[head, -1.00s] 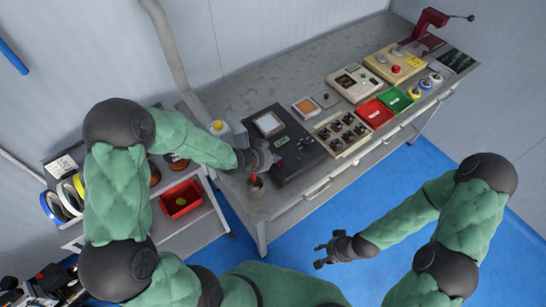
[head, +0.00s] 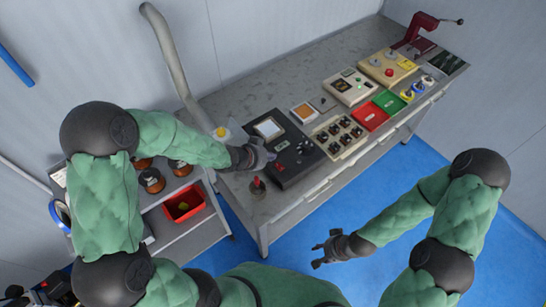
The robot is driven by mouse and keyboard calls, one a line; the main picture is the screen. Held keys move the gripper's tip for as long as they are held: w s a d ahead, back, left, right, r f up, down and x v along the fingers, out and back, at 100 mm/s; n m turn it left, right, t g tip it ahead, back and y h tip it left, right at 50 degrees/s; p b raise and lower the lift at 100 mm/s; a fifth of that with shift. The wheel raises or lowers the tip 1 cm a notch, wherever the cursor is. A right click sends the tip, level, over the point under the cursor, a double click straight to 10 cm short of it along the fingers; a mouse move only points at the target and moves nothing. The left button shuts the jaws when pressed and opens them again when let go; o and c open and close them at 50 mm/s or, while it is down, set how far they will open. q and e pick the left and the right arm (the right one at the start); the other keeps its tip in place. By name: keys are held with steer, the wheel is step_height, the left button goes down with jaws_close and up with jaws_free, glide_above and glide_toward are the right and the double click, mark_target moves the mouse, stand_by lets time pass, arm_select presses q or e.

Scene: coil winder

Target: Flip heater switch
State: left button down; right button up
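A black control box (head: 292,171) with a pale screen (head: 268,128) and small controls lies on the grey workbench. I cannot tell which control is the heater switch. My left gripper (head: 266,156) is over the left edge of the black box, below the screen, and hides part of its face. Its fingers are small and dark, so I cannot tell whether they are open, shut or touching a control. My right gripper (head: 319,252) is open and empty, in front of the bench above the blue floor.
A red-topped stick (head: 257,184) stands on the bench beside the black box. A low shelf with copper spools (head: 151,181) stands left.

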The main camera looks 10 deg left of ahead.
arm_select(q)
steer(key=p+v, duration=0.2)
steer(key=v, duration=0.4)
steer(key=shift+a+r, duration=0.3)
steer(key=shift+a, duration=0.15)
arm_select(e)
steer(key=v, duration=0.3)
steer(key=shift+w+a+r, duration=0.1)
steer(key=shift+w+a, duration=0.05)
steer(key=shift+a, duration=0.15)
arm_select(q)
steer(key=shift+w, duration=0.15)
